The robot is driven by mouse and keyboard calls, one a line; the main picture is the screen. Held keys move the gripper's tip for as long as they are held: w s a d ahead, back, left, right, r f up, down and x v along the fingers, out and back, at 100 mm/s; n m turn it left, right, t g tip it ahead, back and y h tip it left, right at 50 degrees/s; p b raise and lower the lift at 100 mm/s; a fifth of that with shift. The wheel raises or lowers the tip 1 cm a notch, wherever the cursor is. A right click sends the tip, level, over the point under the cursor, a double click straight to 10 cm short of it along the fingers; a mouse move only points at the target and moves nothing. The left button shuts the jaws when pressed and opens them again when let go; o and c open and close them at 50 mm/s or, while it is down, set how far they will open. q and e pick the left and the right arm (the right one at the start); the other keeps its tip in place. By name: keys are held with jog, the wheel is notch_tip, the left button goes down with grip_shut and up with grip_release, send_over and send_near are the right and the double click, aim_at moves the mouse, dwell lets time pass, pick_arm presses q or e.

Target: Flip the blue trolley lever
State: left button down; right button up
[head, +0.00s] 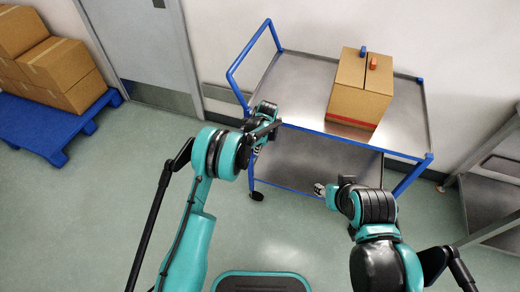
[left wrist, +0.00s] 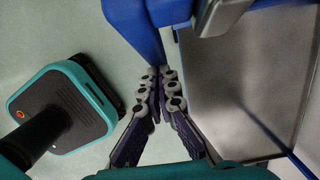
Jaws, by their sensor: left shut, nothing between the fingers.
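The blue-framed trolley (head: 300,88) has a blue push handle (head: 246,58) at its left end. I cannot make out a separate lever on it in the head view; my left arm covers part of the trolley's near left corner. My left gripper (head: 257,155) is at that corner, pointing down. In the left wrist view its fingers (left wrist: 163,74) are together and empty, with their tips at the lower end of a blue part (left wrist: 137,25). I cannot tell whether they touch it. My right gripper (head: 320,189) is by the trolley's near side, its fingers mostly hidden.
A cardboard box (head: 359,90) stands on the trolley's top shelf, with small blue and orange items on it. Stacked boxes on a blue pallet (head: 42,122) are at the left. A grey rack (head: 492,185) is at the right.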

pick_arm(q)
jog(key=shift+w+a+f+y, duration=0.1)
jog(key=shift+a+f+y, duration=0.2)
jog(key=shift+y, duration=0.1)
jog(key=shift+w+a+f, duration=0.1)
jog(key=shift+a+f, duration=0.1)
jog(key=shift+f, duration=0.05)
pick_arm(e)
jog(key=shift+f, duration=0.15)
pick_arm(q)
jog(key=shift+d+r, duration=0.1)
jog(key=shift+d, duration=0.25)
jog(key=s+d+r+p, duration=0.3)
jog(key=d+r, duration=0.3)
jog(key=d, duration=0.5)
jog(key=shift+s+p, duration=0.35)
jog(key=shift+s, duration=0.05)
pick_arm(e)
jog(key=shift+d+r, duration=0.2)
jog(key=shift+r, duration=0.75)
jog(key=shift+d+r, duration=0.2)
jog(key=shift+r, duration=0.75)
pick_arm(q)
jog(key=shift+r, duration=0.1)
